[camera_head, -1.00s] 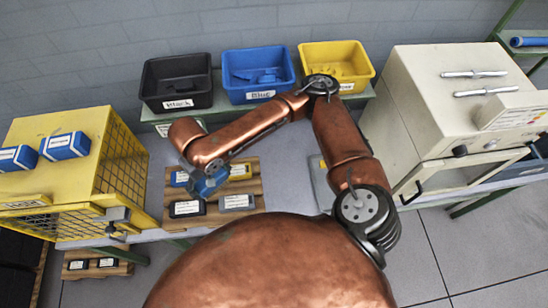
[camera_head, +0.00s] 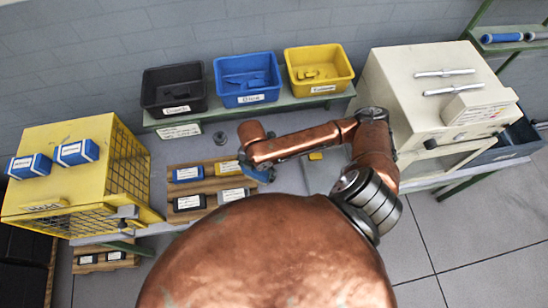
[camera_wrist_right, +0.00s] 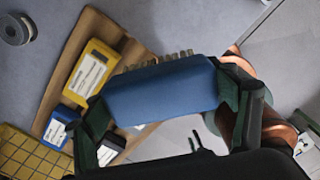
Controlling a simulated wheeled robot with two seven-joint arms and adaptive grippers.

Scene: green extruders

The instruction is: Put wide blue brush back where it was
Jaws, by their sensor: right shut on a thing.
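The wide blue brush (camera_wrist_right: 160,92) lies crosswise between the fingers of my right gripper (camera_wrist_right: 165,105) in the right wrist view, its bristles along the upper edge. The fingers are shut on its two ends. In the head view my right gripper (camera_head: 262,172) is just right of the wooden pallet (camera_head: 208,182), near its upper right edge. Only a small blue patch of the brush shows there, and its height above the table is hard to tell. My left gripper is not in view.
The pallet bears labelled blue (camera_head: 188,174), yellow (camera_head: 229,168), black (camera_head: 189,203) and grey (camera_head: 233,195) blocks. Black (camera_head: 150,100), blue (camera_head: 232,97) and yellow (camera_head: 330,85) bins stand behind. A yellow cage (camera_head: 40,190) is left, a cream machine (camera_head: 385,75) right.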

